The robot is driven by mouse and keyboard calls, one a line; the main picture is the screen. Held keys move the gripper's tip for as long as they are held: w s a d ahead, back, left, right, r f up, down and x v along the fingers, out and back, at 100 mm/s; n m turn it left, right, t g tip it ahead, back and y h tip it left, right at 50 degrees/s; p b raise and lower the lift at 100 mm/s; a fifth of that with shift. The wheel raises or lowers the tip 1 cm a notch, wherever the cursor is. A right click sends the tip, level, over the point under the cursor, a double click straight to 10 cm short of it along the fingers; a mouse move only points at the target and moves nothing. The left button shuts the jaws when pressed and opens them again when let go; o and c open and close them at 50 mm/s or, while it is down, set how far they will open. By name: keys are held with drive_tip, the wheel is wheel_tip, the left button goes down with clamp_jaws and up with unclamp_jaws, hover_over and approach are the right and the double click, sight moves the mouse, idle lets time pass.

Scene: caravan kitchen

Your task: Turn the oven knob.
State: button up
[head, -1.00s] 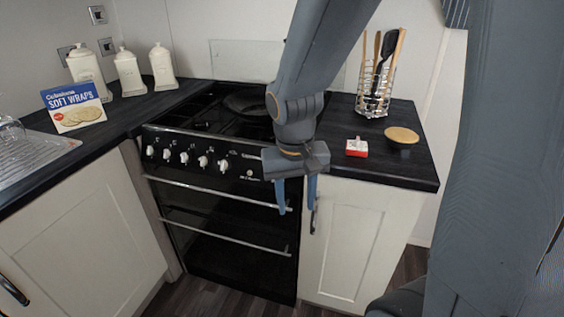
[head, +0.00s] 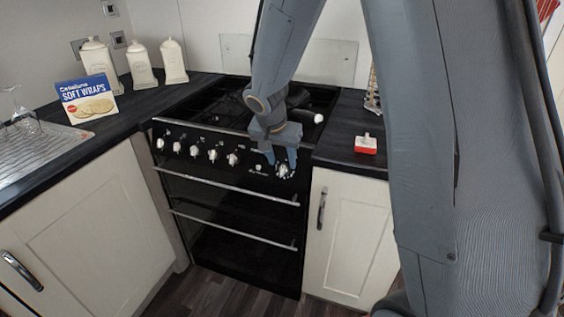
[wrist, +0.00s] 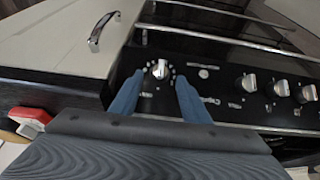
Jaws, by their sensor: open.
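The black oven (head: 236,220) has a row of white-and-silver knobs along its front panel. The rightmost knob (head: 284,171) sits apart from the others, and it also shows in the wrist view (wrist: 161,69). My gripper (head: 281,160) is in front of this knob. In the wrist view my gripper's (wrist: 158,92) two blue fingers are open, one on each side of the knob. I cannot tell whether either finger touches it. Other knobs (head: 212,155) stand to the left in the head view.
Oven door handles (head: 230,187) run below the panel. A cabinet handle (head: 321,208) is right of the oven. A red and white item (head: 366,144) lies on the right counter. A soft wraps box (head: 88,99) and canisters stand on the left counter.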

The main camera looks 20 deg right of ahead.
drive_tip(key=shift+x, duration=0.9)
drive_tip(key=c, duration=1)
drive_tip(key=shift+w+f, duration=0.1)
